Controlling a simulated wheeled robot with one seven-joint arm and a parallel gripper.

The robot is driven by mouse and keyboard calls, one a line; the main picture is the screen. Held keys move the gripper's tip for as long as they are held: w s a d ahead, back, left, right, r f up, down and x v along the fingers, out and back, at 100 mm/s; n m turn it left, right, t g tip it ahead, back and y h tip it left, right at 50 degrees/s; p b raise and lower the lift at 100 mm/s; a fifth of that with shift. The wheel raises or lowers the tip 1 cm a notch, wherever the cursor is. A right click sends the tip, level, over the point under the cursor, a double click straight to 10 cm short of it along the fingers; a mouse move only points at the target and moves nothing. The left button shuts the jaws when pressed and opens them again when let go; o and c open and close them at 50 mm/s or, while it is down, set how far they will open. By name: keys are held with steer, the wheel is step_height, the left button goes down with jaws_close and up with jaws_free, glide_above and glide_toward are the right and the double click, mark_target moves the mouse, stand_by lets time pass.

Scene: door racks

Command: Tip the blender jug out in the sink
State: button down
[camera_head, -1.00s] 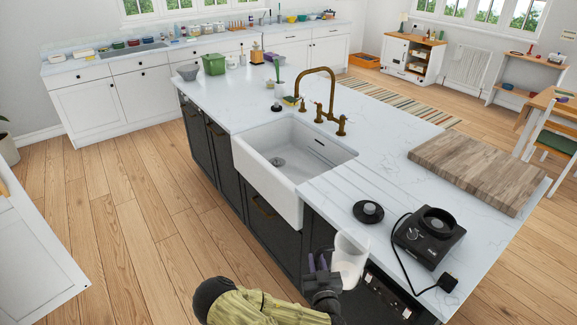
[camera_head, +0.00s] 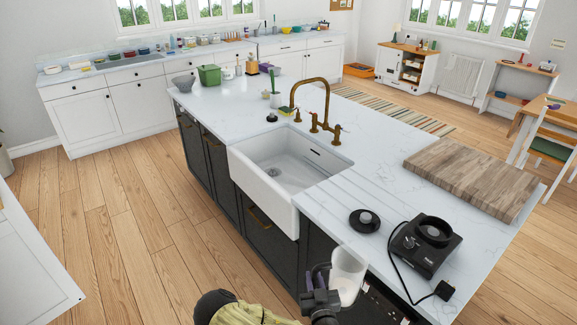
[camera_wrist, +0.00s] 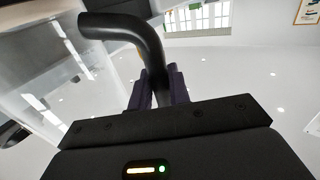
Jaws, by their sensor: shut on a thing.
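The blender jug (camera_head: 347,271) is clear with whitish contents low in it. It is held upright or nearly so, beside the front edge of the island, to the right of the sink. My gripper (camera_head: 320,287) is shut on its handle. In the wrist view the dark curved handle (camera_wrist: 134,32) passes between my gripper's purple fingers (camera_wrist: 157,88), and the clear jug wall (camera_wrist: 45,65) is at the left. The white sink (camera_head: 285,170) is set in the island, up and left of the jug, and looks empty, with a drain in its floor.
A brass tap (camera_head: 320,105) stands behind the sink. A wooden board (camera_head: 474,177) is at the right. The counter between sink and lid is clear.

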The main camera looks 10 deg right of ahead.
steer(key=s+f, duration=0.3)
steer(key=shift+f, duration=0.25)
